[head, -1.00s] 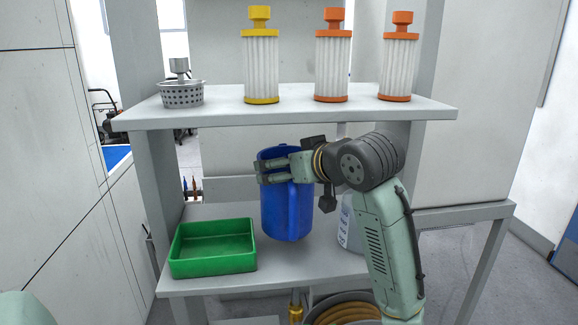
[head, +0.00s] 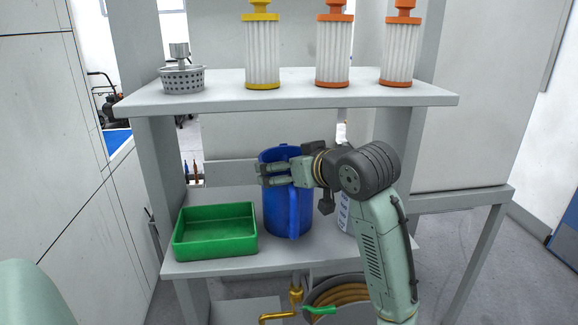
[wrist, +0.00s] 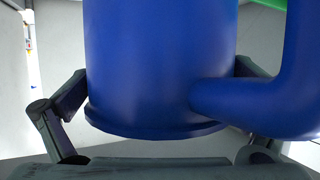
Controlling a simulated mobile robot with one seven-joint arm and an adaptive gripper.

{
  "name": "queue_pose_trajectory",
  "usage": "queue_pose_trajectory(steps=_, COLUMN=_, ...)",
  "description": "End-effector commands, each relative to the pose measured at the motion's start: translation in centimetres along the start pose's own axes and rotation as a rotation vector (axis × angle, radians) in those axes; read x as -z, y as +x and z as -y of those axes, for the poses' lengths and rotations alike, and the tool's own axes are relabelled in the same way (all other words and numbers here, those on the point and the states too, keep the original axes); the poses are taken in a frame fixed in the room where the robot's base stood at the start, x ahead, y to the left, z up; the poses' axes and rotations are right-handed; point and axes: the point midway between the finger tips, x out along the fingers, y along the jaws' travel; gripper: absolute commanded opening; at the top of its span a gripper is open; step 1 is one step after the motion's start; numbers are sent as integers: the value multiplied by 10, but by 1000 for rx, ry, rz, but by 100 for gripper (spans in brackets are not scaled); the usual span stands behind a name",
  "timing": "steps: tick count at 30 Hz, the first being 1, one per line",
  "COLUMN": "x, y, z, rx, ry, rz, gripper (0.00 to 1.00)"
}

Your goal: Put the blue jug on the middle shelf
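The blue jug (head: 287,212) stands upright over the middle shelf (head: 290,259), to the right of the green tray. Its handle faces the front. My gripper (head: 266,175) reaches in from the right and is shut around the jug's upper body. In the wrist view the jug (wrist: 150,65) fills the middle, with a finger on each side and the handle at the right. The jug's base is low, at or just above the shelf surface; I cannot tell whether it touches.
The green tray (head: 215,235) sits at the shelf's left. A whitish container (head: 344,212) is partly hidden behind my arm at the right. The upper shelf (head: 290,97) overhead holds a grey basket (head: 182,79) and filters (head: 262,55). A coiled hose (head: 342,292) is below.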

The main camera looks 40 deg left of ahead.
Motion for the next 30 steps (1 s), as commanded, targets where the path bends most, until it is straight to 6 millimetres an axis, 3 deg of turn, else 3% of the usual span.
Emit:
queue_pose_trajectory(steps=8, x=4, y=-2, z=0, rx=0, ry=0, rz=0, gripper=100)
queue_pose_trajectory(steps=11, x=1, y=-11, z=0, rx=-1, ry=-1, rz=-2, gripper=100)
queue_pose_trajectory(steps=24, x=0, y=-99, z=0, rx=-3, ry=-3, rz=-2, gripper=100)
queue_pose_trajectory(steps=30, x=2, y=-118, z=0, rx=-1, ry=0, rz=-1, gripper=100)
